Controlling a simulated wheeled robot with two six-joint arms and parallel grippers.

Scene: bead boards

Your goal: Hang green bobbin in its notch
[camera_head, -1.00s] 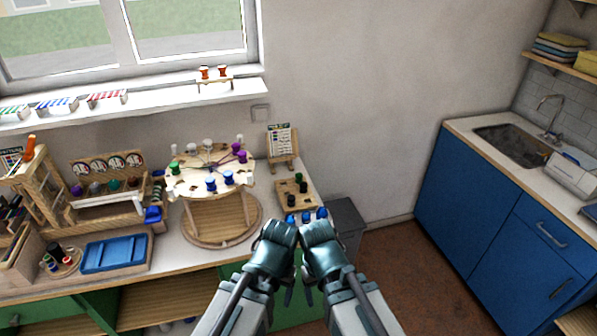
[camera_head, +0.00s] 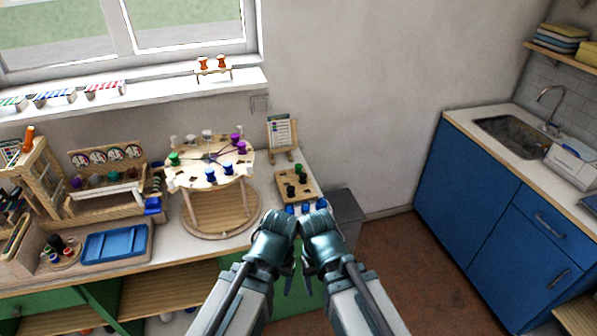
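A round wooden board (camera_head: 184,181) with notches around its rim stands on a wooden base on the bench. A green bobbin (camera_head: 174,158) sits at its left rim; I cannot tell how it is seated. Blue bobbins (camera_head: 210,174), purple bobbins (camera_head: 236,138) and white ones stand around the rim. Another green piece (camera_head: 299,168) is on a small wooden peg board (camera_head: 281,183), beside black pieces. My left gripper (camera_head: 275,221) and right gripper (camera_head: 318,217) are side by side in front of the peg board. Their fingertips are hard to make out, and nothing green shows in them.
Several blue pieces (camera_head: 305,207) stand just beyond my grippers. A picture card on an easel (camera_head: 281,134) is behind the peg board. A blue tray (camera_head: 115,243) and a wooden rack (camera_head: 105,201) are on the left. A grey bin (camera_head: 345,215) stands right of the bench.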

